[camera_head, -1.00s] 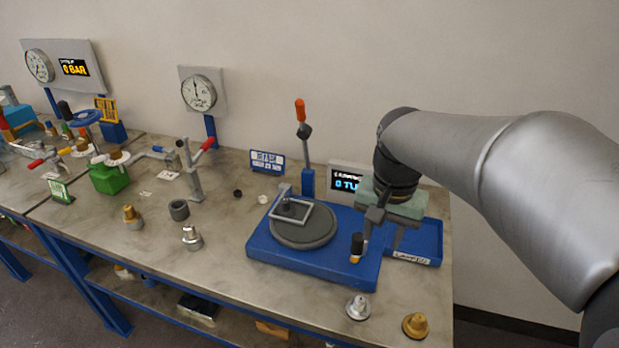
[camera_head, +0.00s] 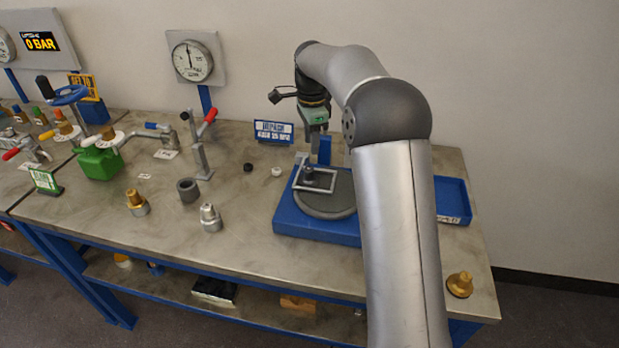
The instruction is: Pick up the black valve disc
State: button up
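A small black disc (camera_head: 248,167), which looks like the black valve disc, lies on the bench top in the camera_head view. A small white disc (camera_head: 276,171) lies just right of it. My gripper (camera_head: 314,147) is above the rear of the blue lapping-plate base, to the right of both discs and apart from them. Its fingers are small and blend with the fixture behind, so their opening is not clear.
The blue base (camera_head: 300,224) with a round grey plate (camera_head: 325,207) stands right of the discs, partly hidden by my arm. A blue-white sign (camera_head: 273,131) stands behind them. A grey ring (camera_head: 188,189) and two fittings stand left-front. Bench around the discs is clear.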

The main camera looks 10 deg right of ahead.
aim_at(309, 168)
notch_tip(309, 168, down, 5)
jog(key=shift+a+r+p, duration=0.1)
jog(key=shift+p, duration=0.2)
jog(key=shift+s+a+f+p, duration=0.1)
jog(key=shift+f+p, duration=0.15)
jog(key=shift+f, duration=0.65)
jog(key=shift+a+f+p, duration=0.15)
jog(key=shift+f+p, duration=0.1)
jog(key=shift+f, duration=0.65)
jog(key=shift+s+a+f+p, duration=0.1)
jog(key=shift+f+p, duration=0.15)
jog(key=shift+f, duration=0.65)
grip_shut()
jog(key=shift+r, duration=0.1)
